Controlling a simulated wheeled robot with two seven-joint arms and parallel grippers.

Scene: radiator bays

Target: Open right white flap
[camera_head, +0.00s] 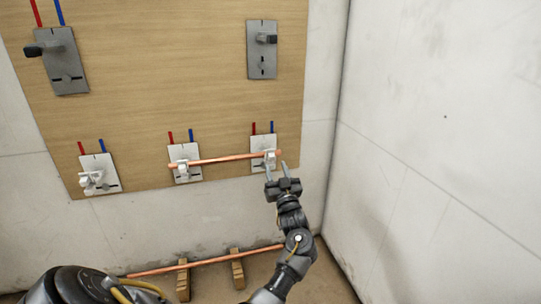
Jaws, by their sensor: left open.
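Three white plates with white flaps sit low on a wooden board. The right white flap (270,158) is on the right plate, under a red and a blue tube. A copper pipe (225,159) runs from the middle white flap (183,168) to the right one. I cannot tell if the right flap is open or shut. My left gripper (277,172) is open, just below the right flap, fingers pointing up at it. I cannot tell if they touch it. The left white flap (91,180) has no pipe across it. My right gripper is not in view.
Two grey plates with dark levers sit higher on the wooden board (165,80), at upper left (62,65) and upper right (262,60). A second copper pipe (205,262) lies low on wooden blocks (238,270). A bare white wall (440,130) stands to the right.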

